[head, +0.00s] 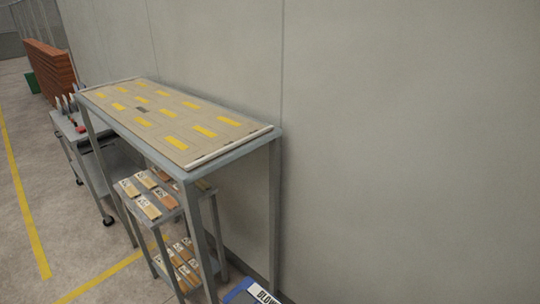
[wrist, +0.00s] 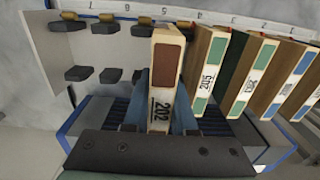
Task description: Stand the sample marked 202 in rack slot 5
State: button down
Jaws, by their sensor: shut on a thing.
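The sample marked 202 (wrist: 162,95), a pale-edged block with a brown patch, stands between the fingers of my gripper (wrist: 160,122) in the wrist view. My gripper is shut on it. The rack (wrist: 47,60) has a white numbered strip along its back and dark pegs. The top of sample 202 is near the strip, roughly under the number that looks like 5. I cannot tell whether its lower end rests on the rack. My gripper is not visible in the head view.
Right of sample 202 stands sample 205 (wrist: 208,75), with several more samples beyond it. The places on the left are empty. The head view shows a tall table (head: 232,151) with yellow patches, shelves of samples (head: 150,208) below it, and a wall on the right.

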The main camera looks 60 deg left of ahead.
jog(key=shift+f, duration=0.15)
dwell(0.3)
jog(key=shift+f, duration=0.2)
jog(key=shift+f, duration=0.15)
jog(key=shift+f+b, duration=0.8)
jog(key=shift+f, duration=0.2)
jog(key=shift+f, duration=0.15)
jog(key=shift+f+b, duration=1)
jog(key=shift+f, duration=0.2)
